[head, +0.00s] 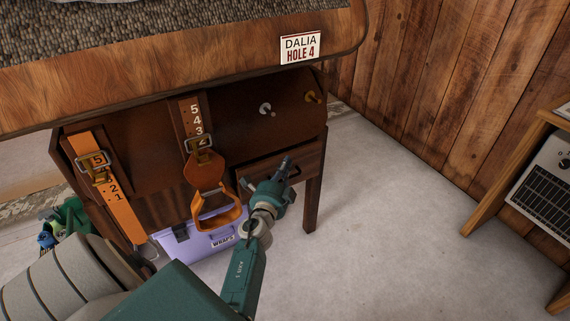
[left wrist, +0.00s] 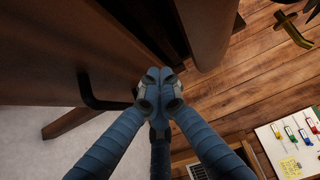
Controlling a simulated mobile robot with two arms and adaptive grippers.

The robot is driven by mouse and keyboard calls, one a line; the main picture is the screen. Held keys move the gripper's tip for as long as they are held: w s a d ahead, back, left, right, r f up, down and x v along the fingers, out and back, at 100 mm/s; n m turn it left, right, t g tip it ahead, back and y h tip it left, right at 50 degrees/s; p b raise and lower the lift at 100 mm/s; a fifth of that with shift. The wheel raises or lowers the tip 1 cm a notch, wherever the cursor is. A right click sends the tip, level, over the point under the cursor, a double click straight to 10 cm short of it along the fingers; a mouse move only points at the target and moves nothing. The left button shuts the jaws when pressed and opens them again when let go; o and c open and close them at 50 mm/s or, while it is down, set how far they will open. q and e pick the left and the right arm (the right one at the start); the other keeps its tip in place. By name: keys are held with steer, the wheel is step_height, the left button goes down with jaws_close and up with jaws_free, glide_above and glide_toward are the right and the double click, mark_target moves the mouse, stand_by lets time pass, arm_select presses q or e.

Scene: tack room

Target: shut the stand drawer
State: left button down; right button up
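The wooden stand's drawer (head: 262,167) is low on the right of the stand, with a dark handle (head: 296,171). My left gripper (head: 285,163) is in front of the drawer front, near its handle, and hides part of it. In the left wrist view the gripper's blue fingers (left wrist: 158,88) meet at their tips, with nothing seen between them. There the black handle (left wrist: 88,92) is just left of the fingertips; whether they touch cannot be told. How far the drawer stands out is hard to tell. My right gripper is not in view.
Orange straps with buckles (head: 107,190) and a hanging orange stirrup (head: 218,218) are left of the gripper. A lilac box labelled WRAPS (head: 192,242) stands under the stand. A wooden table (head: 505,170) is at the right. The floor (head: 400,215) between is clear.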

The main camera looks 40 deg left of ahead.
mark_target(276, 159)
arm_select(q)
steer(key=shift+w, duration=0.1)
steer(key=shift+a, duration=0.1)
steer(key=a, duration=0.1)
steer(key=w+a, duration=0.1)
steer(key=a, duration=0.1)
steer(key=w+a, duration=0.1)
steer(key=shift+a, duration=0.25)
steer(key=shift+r, duration=0.15)
